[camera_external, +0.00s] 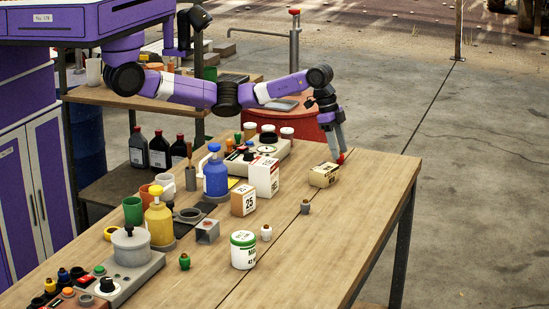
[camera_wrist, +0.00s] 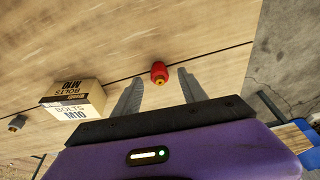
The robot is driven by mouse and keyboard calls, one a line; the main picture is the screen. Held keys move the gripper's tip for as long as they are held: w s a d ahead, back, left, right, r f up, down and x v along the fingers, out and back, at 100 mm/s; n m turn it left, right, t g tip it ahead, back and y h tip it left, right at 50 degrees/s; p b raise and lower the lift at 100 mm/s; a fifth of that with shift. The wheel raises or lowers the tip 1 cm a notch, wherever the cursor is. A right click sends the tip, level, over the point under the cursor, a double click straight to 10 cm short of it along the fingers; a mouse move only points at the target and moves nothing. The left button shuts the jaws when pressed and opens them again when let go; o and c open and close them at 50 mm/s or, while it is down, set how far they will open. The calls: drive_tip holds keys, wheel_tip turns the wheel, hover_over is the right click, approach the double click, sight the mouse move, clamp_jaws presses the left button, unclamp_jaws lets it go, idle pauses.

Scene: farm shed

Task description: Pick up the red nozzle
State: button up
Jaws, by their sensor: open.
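The red nozzle (camera_wrist: 159,72) stands on the wooden table and shows in the wrist view near the tips of my gripper's two fingers. My gripper (camera_wrist: 160,80) is open, with one finger to each side of the nozzle in that view and a gap on both sides. In the external view, my gripper (camera_external: 340,148) points down at the table's far right part. The red nozzle (camera_external: 341,158) shows there as a small red spot at the fingertips, partly hidden by them. I cannot tell how far the fingers reach down around it.
A bolts box (camera_external: 324,175) stands close to my gripper; it is left of the fingers in the wrist view (camera_wrist: 75,100). A small grey nozzle (camera_external: 305,207) stands nearer the front. Bottles, boxes and jars crowd the table's left side. The table's right part is clear.

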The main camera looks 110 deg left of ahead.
drive_tip(key=shift+x, duration=1.05)
clamp_jaws()
drive_tip(key=shift+r, duration=0.1)
